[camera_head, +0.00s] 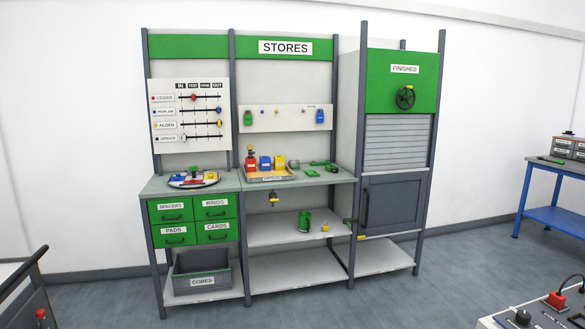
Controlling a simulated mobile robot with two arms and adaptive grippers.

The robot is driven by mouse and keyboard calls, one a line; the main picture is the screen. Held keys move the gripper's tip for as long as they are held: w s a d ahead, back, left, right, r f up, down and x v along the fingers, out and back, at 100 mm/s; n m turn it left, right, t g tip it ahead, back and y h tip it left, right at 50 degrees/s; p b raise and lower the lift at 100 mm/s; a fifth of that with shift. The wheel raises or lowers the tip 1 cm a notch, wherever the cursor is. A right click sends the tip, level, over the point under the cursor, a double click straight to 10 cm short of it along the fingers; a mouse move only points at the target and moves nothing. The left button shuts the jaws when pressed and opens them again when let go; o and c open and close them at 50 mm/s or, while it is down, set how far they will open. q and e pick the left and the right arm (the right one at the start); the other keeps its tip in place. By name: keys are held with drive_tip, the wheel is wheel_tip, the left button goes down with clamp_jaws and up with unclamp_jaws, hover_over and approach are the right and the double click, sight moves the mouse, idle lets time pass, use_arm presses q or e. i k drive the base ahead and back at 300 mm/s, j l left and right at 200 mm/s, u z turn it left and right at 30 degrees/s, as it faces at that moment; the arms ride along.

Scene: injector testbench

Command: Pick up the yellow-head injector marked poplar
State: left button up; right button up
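No injector marked poplar can be made out from this distance. Small parts with yellow show in several places: a yellow block (279,162) beside a blue block (265,163) and a red block (251,164) in a labelled tray (276,177) on the bench, a dark part with a yellow top (273,197) below the bench edge, and a small yellow part (325,227) next to a green object (304,221) on the shelf. Their markings are too small to read. The status board (167,140) has a POPLAR row with a blue square. Neither gripper is in view.
The STORES bench (225,183) carries a round tray with coloured pieces (194,180). Green drawers (172,212) and a CORES bin (202,272) sit below. The FINISHED cabinet (397,150) has its shutter down. A blue table (555,213) stands right. The floor (400,300) ahead is open.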

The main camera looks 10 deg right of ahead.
sight(250, 147)
drive_tip(key=i+z, duration=0.35)
drive_tip(key=i, duration=2.5)
